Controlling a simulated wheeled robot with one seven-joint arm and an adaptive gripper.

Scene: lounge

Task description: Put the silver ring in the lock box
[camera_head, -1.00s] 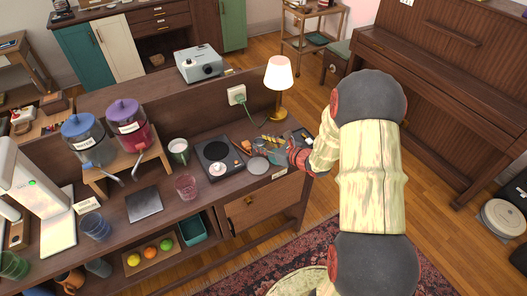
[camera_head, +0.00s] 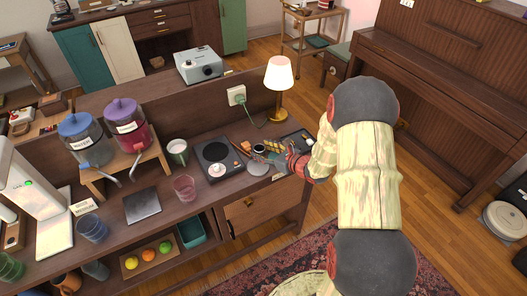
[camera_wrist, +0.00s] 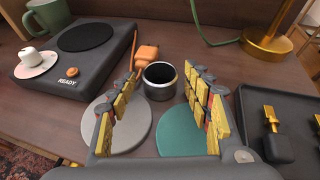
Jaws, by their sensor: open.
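A short silver ring (camera_wrist: 159,83), open at the top with a dark inside, stands on the counter in the wrist view. It also shows small in the head view (camera_head: 259,149). My gripper (camera_wrist: 160,72) is open, its yellow-padded fingers spread to the left and right of the ring. The ring lies beyond or between the fingertips; I cannot tell which, and no grip shows. In the head view my gripper (camera_head: 284,154) is low over the counter's right end. I cannot make out a lock box for sure; a wooden front with a gold fitting (camera_head: 250,203) is below the counter top.
A grey disc (camera_wrist: 125,122) and a green disc (camera_wrist: 186,132) lie flat under my fingers. A black tray (camera_wrist: 288,97) with gold-and-black pieces is at right. A black hot plate (camera_wrist: 85,60), an orange piece (camera_wrist: 147,54) and a lamp base (camera_wrist: 268,43) stand around.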

